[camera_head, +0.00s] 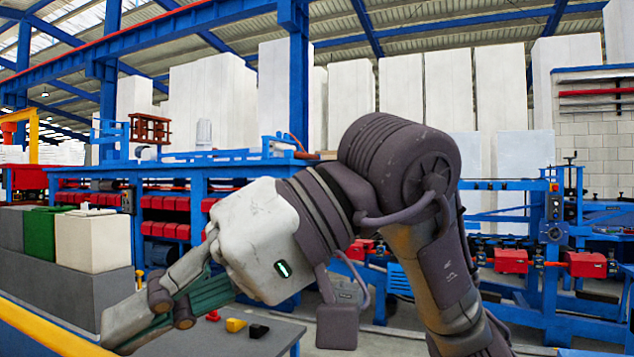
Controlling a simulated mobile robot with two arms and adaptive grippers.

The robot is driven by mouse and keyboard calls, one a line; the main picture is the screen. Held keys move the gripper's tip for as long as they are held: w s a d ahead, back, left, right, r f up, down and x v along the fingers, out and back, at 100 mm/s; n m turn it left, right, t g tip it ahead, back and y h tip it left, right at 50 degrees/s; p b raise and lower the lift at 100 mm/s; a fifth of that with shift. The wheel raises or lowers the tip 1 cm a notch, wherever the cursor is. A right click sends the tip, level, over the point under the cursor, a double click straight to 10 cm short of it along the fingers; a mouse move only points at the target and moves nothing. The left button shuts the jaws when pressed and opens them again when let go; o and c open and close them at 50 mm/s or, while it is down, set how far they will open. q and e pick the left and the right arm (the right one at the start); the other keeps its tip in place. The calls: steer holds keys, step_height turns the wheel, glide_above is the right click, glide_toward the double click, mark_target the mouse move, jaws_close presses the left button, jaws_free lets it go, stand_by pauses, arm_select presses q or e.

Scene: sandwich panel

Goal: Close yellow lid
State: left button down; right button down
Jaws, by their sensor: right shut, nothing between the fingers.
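My right gripper (118,334) reaches from the right across to the lower left. It is shut and its fingers point down and left, with nothing seen between them. The only close yellow things are a long yellow bar or edge (42,331) in the lower left corner and a small yellow block (235,325) on a grey tabletop. I cannot tell whether either is the yellow lid. The fingertips are just right of the yellow bar in the picture; contact cannot be told. My left gripper is not in view.
A white box (93,241) and a green box (40,235) stand on a grey block (60,292) at the left. A small black block (259,331) lies on the grey tabletop (215,343). Blue machinery with red parts (586,265) stands behind.

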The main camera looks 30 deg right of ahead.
steer(key=s+a+f+h+b, duration=0.1)
steer(key=s+a+f+b, duration=0.1)
steer(key=f, duration=0.3)
steer(key=s+a+f+n+t+h+b, duration=0.1)
steer(key=s+a+f+b, duration=0.1)
steer(key=a+f, duration=0.3)
steer(key=s+a+f+n+h+b, duration=0.1)
steer(key=s+a+f+b, duration=0.2)
steer(key=f, duration=0.3)
steer(key=shift+a+f+b, duration=0.4)
steer(key=shift+b, duration=0.05)
steer(key=shift+s, duration=0.1)
